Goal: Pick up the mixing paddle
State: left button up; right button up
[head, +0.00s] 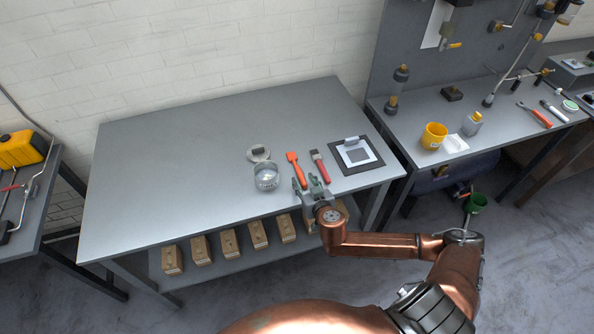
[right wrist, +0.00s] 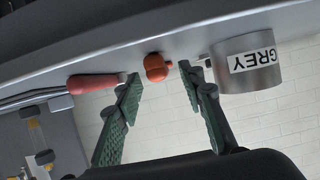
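The mixing paddle appears to be the orange tool (head: 297,170) with a wide flat head, lying on the grey table left of a red-handled tool (head: 321,167). My right gripper (head: 308,183) is open and empty at the table's front edge, close to the handle end. In the right wrist view, the orange handle end (right wrist: 156,68) shows between and just beyond the open fingers (right wrist: 158,82), with no contact visible. The rest of the orange tool is hidden there. My left gripper is not in view.
A tin labelled GREY (right wrist: 247,65) stands close beside the orange tool; it also shows in the head view (head: 266,178). A round lid (head: 258,153) lies behind it. A dark square board (head: 369,167) lies at right. The table's left half (head: 170,175) is clear.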

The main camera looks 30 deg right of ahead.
aim_at(302, 178)
jog(key=x, duration=0.3)
jog(key=shift+w+d, duration=0.1)
jog(key=shift+w, duration=0.15)
jog(key=shift+r, duration=0.1)
jog(key=c, duration=0.6)
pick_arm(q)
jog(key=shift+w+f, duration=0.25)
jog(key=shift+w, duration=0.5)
pick_arm(e)
grip_shut()
